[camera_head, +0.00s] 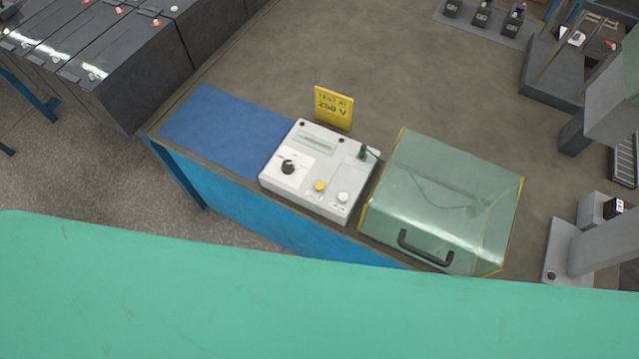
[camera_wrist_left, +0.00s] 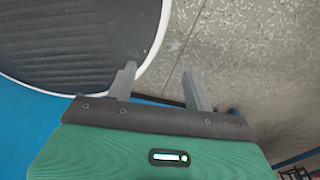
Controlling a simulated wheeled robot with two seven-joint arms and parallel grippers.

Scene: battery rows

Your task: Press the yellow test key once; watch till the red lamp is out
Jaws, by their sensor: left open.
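The white tester box (camera_head: 290,205) stands on the workbench in the head view. Its yellow test key (camera_head: 319,186) is on the near part of its top, between a black knob (camera_head: 288,167) and a white round button (camera_head: 343,197). A small display (camera_head: 317,141) is at the back of its top. I cannot make out a lit red lamp. My left gripper (camera_wrist_left: 158,84) shows in the left wrist view, open and empty, over speckled floor. It is not seen at the tester. My right gripper is not in view.
A clear green cover (camera_head: 430,195) with a black handle stands right of the tester. A yellow 250 V sign (camera_head: 333,107) stands behind it. A blue mat (camera_head: 225,130) lies bare to its left. Large dark batteries (camera_head: 130,60) stand at the upper left.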

